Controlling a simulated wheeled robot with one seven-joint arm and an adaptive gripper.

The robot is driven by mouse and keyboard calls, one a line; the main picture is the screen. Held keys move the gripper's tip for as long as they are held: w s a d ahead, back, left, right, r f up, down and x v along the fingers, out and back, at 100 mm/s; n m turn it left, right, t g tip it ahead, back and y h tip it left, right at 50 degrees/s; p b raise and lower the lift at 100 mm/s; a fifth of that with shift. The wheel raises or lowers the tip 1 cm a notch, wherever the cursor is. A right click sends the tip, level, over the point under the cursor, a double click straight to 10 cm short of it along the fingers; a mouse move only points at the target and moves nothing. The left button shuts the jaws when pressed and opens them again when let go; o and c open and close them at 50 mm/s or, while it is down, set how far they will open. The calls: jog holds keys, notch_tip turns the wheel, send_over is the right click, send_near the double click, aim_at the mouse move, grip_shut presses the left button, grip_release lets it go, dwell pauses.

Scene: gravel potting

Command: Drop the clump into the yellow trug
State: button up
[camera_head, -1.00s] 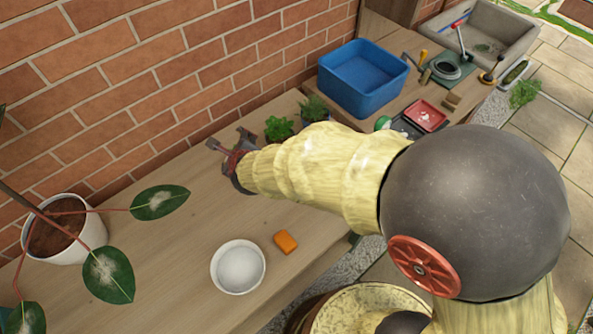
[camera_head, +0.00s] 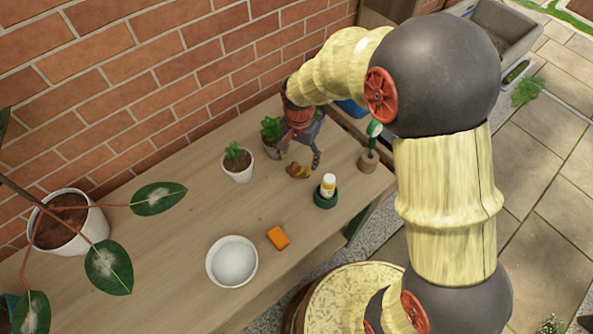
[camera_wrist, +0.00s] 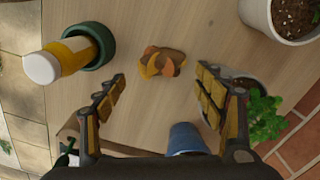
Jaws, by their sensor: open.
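A small brown and orange clump (camera_head: 298,170) lies on the wooden bench; it looks like dry leaves. It also shows near the top middle of the wrist view (camera_wrist: 161,63). My gripper (camera_head: 300,152) is open and empty behind the clump in the head view. In the wrist view the two fingers of my gripper (camera_wrist: 160,84) are spread wide, with the clump ahead between their lines and not touched. I cannot make out a yellow trug in either view.
A yellow-labelled bottle (camera_head: 328,183) stands in a green holder (camera_head: 324,201) close to the clump. Small potted plants (camera_head: 238,165) stand on the other side. A white bowl (camera_head: 232,262) and an orange block (camera_head: 278,237) lie nearer the front. A brick wall (camera_head: 150,80) backs the bench.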

aim_at(298, 169)
jog(key=f+b, duration=0.2)
jog(key=f, duration=0.5)
jog(key=shift+a+f+b, duration=0.1)
jog(key=shift+a+b, duration=0.1)
jog(key=shift+b, duration=0.1)
jog(key=shift+c, duration=0.5)
jog(key=c, duration=0.9)
notch_tip(298, 169, up, 10)
jog(key=p, duration=0.3)
